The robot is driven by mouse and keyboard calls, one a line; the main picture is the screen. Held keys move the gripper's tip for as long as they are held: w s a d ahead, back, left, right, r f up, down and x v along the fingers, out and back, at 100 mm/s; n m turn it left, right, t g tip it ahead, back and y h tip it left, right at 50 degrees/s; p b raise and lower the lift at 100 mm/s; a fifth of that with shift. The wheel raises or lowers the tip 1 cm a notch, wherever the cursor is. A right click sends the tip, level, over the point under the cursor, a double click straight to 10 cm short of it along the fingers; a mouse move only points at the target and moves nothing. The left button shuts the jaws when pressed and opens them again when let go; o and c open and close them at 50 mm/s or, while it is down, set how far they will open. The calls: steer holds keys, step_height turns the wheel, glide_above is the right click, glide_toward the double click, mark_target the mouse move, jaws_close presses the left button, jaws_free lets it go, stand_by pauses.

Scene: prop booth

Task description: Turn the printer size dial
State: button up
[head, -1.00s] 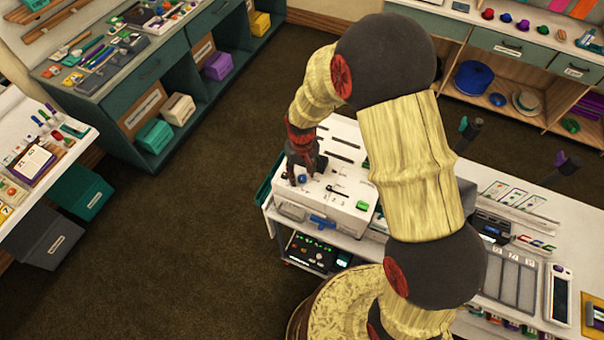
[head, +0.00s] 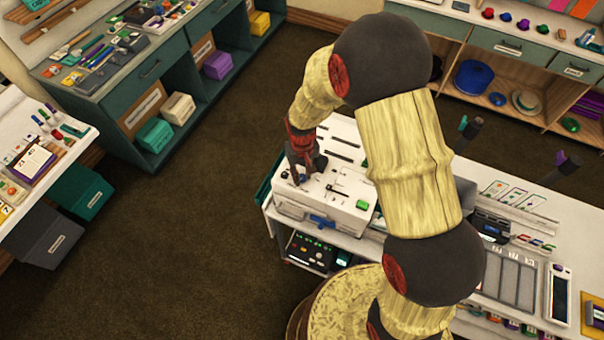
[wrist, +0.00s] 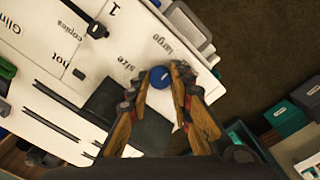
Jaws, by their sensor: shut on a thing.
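The printer (head: 318,196) is a white box on the white counter, with slots, small knobs and a green button on its top. Its size dial (wrist: 160,77) is a small blue round knob beside the printed words "size" and "large" in the wrist view. My gripper (wrist: 165,82) is shut on the dial, with one finger on each side of it. In the head view my gripper (head: 301,178) comes down on the left part of the printer's top, and the dial is mostly hidden there by the fingers.
A blue latch (head: 320,221) is on the printer's front. A dark device with lit buttons (head: 312,252) sits on the shelf below. A long counter (head: 510,220) with trays and cards extends right. Open brown floor (head: 180,240) lies to the left.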

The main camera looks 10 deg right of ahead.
jaws_close()
steer(key=shift+n, duration=0.3)
steer(key=n+b, duration=0.1)
steer(key=n, duration=0.2)
steer(key=shift+n+b, duration=0.9)
steer(key=shift+n, duration=1.7)
steer(key=o, duration=0.8)
jaws_free()
steer(key=shift+o, duration=0.6)
